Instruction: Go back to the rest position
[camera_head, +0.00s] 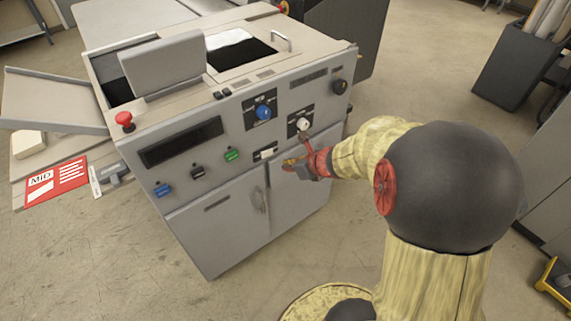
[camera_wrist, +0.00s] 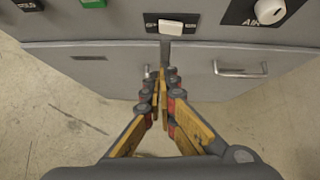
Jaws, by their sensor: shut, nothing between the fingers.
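My gripper (camera_head: 292,163) is in front of the grey laminator (camera_head: 190,225), just below a small white rocker switch (camera_head: 265,153) on its front panel. In the wrist view my gripper (camera_wrist: 158,75) is shut and empty, its fingertips together below the white switch (camera_wrist: 171,26). I cannot tell whether the tips touch the panel. My arm reaches in from the right of the head view.
The panel carries a blue knob (camera_head: 263,112), a white knob (camera_head: 303,124), a green button (camera_head: 232,154) and a red emergency stop (camera_head: 124,119). A side tray (camera_head: 55,100) juts out left. A dark bin (camera_head: 515,65) stands at right. Floor between is clear.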

